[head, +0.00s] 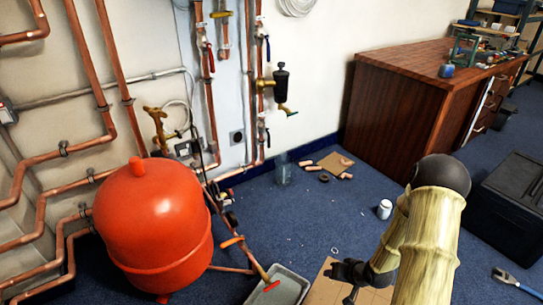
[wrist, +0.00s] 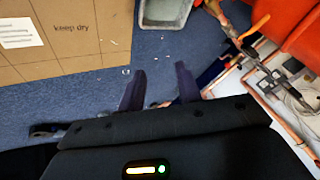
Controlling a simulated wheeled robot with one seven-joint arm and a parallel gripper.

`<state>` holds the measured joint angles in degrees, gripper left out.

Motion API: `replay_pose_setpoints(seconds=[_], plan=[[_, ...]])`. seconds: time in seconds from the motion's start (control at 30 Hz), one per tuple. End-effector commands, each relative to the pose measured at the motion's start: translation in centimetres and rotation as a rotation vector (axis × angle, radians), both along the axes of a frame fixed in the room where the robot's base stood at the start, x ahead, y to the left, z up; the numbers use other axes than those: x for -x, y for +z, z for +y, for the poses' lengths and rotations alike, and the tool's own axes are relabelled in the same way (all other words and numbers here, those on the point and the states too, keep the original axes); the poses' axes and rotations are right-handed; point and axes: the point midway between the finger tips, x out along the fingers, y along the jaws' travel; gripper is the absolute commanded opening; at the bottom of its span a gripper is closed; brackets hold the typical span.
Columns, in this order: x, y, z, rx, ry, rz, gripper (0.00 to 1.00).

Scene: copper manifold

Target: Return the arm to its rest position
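My arm (head: 432,235), in a pale yellow ribbed sleeve with a dark joint, reaches down at the lower right of the head view. My gripper (wrist: 160,69) shows in the wrist view with its two dark fingers apart and blue floor between their tips. Nothing is visibly held. In the head view the dark end of the arm (head: 350,273) hangs in front of a cardboard box, and its fingers are hard to make out there.
A red tank (head: 153,232) stands at the left by copper pipes. A cardboard box (wrist: 75,38), a grey tray (head: 283,289), a white can (head: 384,209) and a black case (head: 512,203) are on the floor. A wooden bench (head: 395,115) stands behind.

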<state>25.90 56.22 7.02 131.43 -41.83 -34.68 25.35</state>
Motion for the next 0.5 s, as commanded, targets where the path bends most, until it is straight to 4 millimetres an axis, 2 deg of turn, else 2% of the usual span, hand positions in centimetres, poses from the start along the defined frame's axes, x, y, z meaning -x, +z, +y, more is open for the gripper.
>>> replay_pose_setpoints(seconds=[0.03,0.27,0.5], plan=[[-0.3,2.6,-0.2,0.05,0.013,0.003,0.34],[0.4,10.7,-0.8,0.232,0.039,0.059,0.34],[2.6,19.4,-0.2,0.357,0.049,0.116,0.34]])
